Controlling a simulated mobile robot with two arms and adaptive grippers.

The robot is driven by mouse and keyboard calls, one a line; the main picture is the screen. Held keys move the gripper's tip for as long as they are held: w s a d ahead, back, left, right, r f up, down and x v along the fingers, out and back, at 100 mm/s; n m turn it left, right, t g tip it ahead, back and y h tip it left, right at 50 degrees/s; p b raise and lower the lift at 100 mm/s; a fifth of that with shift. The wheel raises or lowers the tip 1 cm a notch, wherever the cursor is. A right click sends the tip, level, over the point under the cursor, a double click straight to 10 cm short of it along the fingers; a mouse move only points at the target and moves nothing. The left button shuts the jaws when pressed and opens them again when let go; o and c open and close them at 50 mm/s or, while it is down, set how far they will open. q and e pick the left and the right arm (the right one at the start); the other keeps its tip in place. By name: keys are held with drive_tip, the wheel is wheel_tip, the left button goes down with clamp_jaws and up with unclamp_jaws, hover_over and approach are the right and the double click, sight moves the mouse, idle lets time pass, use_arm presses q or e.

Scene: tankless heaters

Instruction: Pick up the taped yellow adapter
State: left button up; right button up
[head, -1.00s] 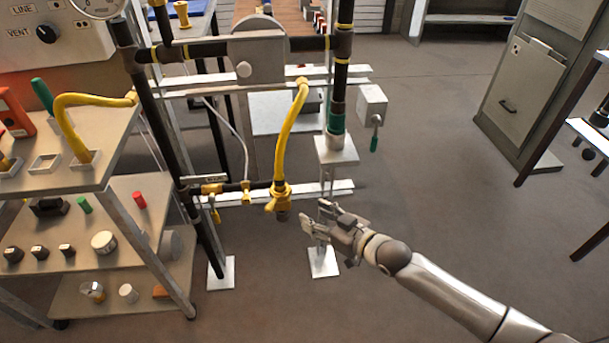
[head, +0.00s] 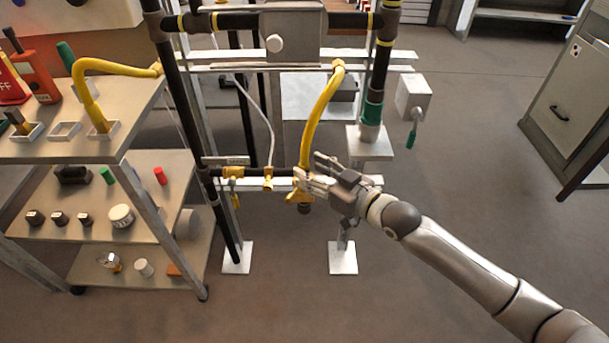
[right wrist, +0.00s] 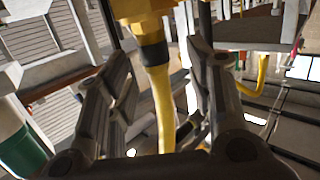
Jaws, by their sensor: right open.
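A yellow fitting (head: 299,197) sits at the lower end of a yellow hose (head: 318,107) on the pipe stand. In the right wrist view the yellow fitting (right wrist: 137,9) has a black band below it, then the yellow hose (right wrist: 163,105). I cannot tell for certain that this is the taped adapter. My right gripper (head: 311,172) is open beside the fitting and partly covers it. In the wrist view the hose shows between its spread fingers; contact is unclear. My left gripper is not in view.
A cart (head: 140,100) at left holds another yellow hose (head: 88,85), small trays and several small parts on its shelves. Dark pipes and white rails frame the stand. A green-sleeved pipe (head: 372,108) and a grey box (head: 412,93) stand just right.

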sight(308, 168)
drive_tip(key=x, duration=0.3)
drive_tip(key=shift+w+a+f, duration=0.1)
drive_tip(key=shift+w, duration=0.25)
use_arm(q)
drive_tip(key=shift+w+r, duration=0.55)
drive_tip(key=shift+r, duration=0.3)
use_arm(e)
clamp_jaws()
